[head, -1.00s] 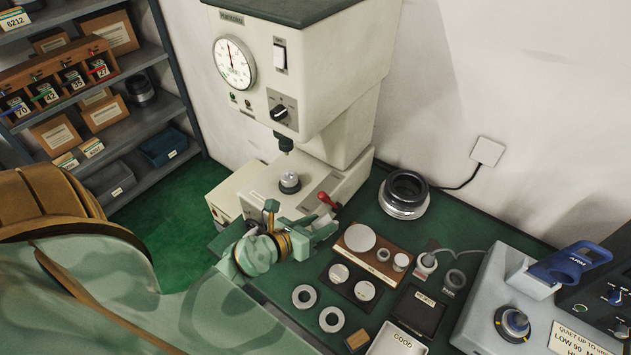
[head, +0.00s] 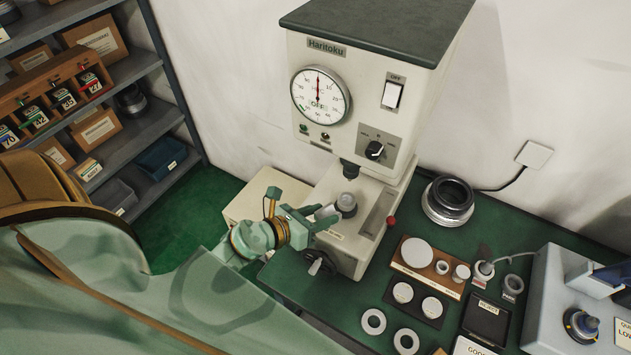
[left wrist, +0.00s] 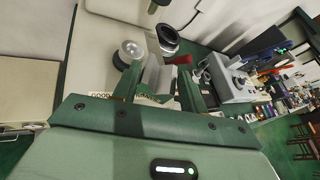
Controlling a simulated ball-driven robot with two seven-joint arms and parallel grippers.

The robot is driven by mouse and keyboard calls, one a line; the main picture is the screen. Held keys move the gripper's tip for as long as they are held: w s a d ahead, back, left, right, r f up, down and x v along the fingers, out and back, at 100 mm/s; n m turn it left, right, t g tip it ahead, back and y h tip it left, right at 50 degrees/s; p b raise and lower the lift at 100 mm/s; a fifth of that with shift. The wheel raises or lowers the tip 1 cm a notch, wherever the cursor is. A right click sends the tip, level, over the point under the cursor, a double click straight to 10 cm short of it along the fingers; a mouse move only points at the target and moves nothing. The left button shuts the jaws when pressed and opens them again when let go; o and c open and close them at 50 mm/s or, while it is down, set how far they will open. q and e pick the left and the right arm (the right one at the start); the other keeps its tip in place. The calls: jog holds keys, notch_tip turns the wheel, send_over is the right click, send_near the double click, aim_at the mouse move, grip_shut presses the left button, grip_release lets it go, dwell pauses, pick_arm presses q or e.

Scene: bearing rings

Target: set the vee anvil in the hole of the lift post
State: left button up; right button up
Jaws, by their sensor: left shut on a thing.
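My left gripper (head: 312,220) is at the hardness tester, close to the left front of the lift post (head: 347,207). In the left wrist view its two fingers (left wrist: 160,88) are shut on a grey notched piece, the vee anvil (left wrist: 154,74). In the head view a small grey part of the anvil (head: 327,212) shows at the fingertips, beside the post. The post also shows in the left wrist view (left wrist: 131,52), just beyond the left finger, with a pale round top. I cannot make out its hole. My right gripper is in neither view.
The tester's spindle (head: 349,170) hangs above the post. A wooden board (head: 428,266) with pale round anvils, loose rings (head: 373,321) and a dark ring stack (head: 448,201) are on the green bench to the right. A hand crank (head: 317,263) sits below the gripper.

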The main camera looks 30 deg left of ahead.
pick_arm(q)
jog(key=w, duration=0.6)
jog(key=b, duration=0.3)
send_over(340, 203)
jog(key=shift+f, duration=0.95)
jog(key=shift+w, duration=0.1)
jog(key=shift+p, duration=0.45)
jog(key=shift+f+b, duration=1.15)
jog(key=shift+f, duration=0.25)
jog(key=o, duration=1.4)
jog(key=shift+c, duration=0.2)
